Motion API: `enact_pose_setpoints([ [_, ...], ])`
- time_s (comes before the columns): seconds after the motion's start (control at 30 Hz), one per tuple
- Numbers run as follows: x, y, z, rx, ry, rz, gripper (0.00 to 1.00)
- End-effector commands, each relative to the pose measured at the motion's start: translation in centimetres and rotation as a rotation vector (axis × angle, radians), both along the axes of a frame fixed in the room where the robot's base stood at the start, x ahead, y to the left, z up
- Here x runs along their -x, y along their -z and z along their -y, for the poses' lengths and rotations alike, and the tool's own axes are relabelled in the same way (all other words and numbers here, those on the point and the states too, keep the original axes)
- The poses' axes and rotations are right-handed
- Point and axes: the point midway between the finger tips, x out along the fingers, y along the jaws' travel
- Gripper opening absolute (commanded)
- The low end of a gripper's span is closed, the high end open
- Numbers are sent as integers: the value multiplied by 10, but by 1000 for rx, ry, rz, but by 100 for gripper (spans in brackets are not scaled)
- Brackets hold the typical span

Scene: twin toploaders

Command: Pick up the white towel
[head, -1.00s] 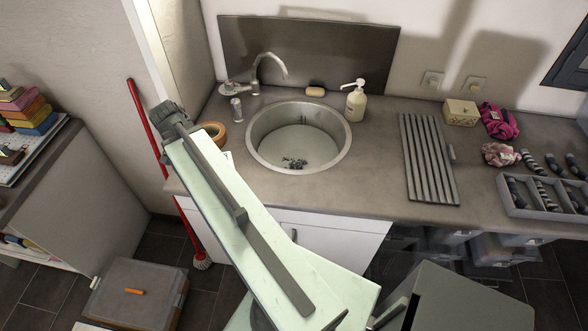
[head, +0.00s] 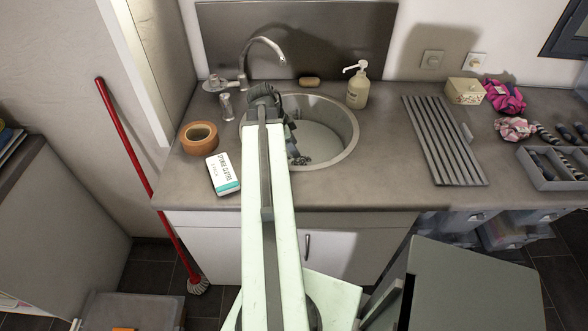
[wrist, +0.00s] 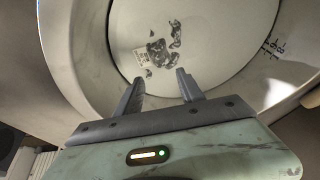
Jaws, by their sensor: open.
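I cannot make out a white towel in either view. In the head view my arm reaches forward over the counter, and its far end covers the left part of the round sink (head: 325,138). My gripper (wrist: 160,84) is open and empty in the wrist view, with its two dark fingers apart. Beyond the fingers is the pale inside of the sink (wrist: 215,60), with a grey, patterned patch (wrist: 160,48) on its bottom. Part of that grey patch also shows in the head view (head: 300,159), beside my arm.
The tap (head: 262,47) and a soap bottle (head: 357,88) stand behind and beside the sink. A ridged grey rack (head: 443,140) lies to the right.

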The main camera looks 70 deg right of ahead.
Motion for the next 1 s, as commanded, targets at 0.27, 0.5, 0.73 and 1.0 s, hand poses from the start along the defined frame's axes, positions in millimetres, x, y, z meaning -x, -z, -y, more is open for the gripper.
enact_pose_setpoints([
  [0.27,0,22,3,0,-12,0,45],
  [0.5,4,54,9,-1,-16,1,45],
  [0.73,11,71,15,-1,-17,0,45],
  [1.0,11,68,14,-1,-18,0,12],
])
